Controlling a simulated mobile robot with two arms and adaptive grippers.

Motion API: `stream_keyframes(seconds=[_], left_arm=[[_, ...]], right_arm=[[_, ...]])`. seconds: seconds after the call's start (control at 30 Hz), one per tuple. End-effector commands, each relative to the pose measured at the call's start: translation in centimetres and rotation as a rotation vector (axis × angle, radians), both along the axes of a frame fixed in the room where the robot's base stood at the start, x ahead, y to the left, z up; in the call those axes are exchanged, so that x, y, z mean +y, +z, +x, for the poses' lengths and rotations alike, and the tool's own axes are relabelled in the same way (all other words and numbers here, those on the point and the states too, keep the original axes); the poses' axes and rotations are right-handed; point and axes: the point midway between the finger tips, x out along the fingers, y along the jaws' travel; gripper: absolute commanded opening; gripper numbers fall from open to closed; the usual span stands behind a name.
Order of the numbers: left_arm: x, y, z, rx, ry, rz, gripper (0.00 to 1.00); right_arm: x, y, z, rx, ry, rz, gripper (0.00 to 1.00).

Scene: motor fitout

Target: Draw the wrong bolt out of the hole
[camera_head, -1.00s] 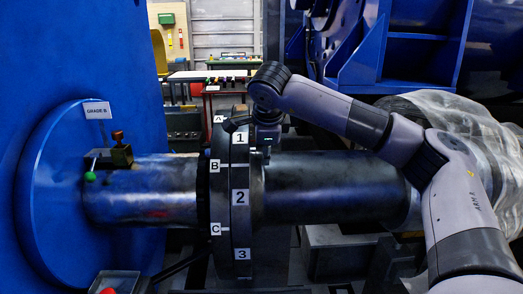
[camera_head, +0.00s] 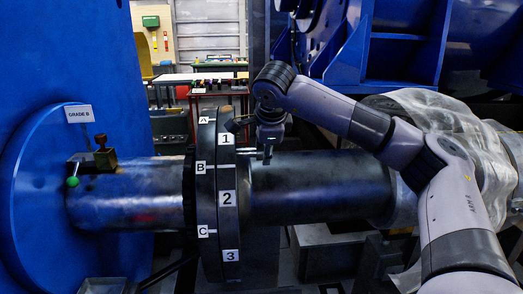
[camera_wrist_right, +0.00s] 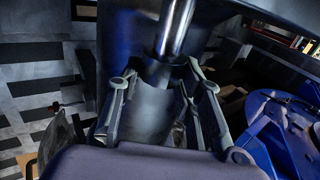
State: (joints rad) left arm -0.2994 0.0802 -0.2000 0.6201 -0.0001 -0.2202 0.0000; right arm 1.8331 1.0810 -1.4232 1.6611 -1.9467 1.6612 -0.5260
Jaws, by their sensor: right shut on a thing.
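The dark steel coupling flange (camera_head: 207,225) stands upright around the shaft, with labels A, B, C and 1, 2, 3 on its rim. My right gripper (camera_head: 268,154) is just right of the flange near label 1, above the shaft. In the right wrist view its fingers (camera_wrist_right: 160,88) are shut on the bolt, around its dark head. The bolt's bright shank (camera_wrist_right: 174,32) runs up out of the picture towards a dark surface. Its far end is hidden, so I cannot tell whether it is clear of the hole. My left gripper is not in view.
The thick shaft (camera_head: 318,185) runs right from the flange, under my right arm. A blue housing (camera_head: 45,200) with a GRADE B tag (camera_head: 79,114) stands at left. Clear plastic wrap (camera_head: 445,115) covers the right end. A bench (camera_head: 205,77) stands behind.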

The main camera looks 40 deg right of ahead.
Motion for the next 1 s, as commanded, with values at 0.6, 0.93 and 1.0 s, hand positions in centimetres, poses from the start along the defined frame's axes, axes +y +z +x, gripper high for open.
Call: stream_keyframes(seconds=[0.6,0.93,1.0], left_arm=[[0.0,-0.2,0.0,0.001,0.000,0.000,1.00],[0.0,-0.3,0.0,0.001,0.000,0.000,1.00],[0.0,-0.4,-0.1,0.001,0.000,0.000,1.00]], right_arm=[[-2.0,-0.1,-1.2,0.002,-0.002,-0.002,0.00],[-3.1,-0.1,-1.9,0.003,-0.002,-0.002,0.00],[-3.3,-0.1,-2.0,0.004,-0.002,-0.001,0.00]])
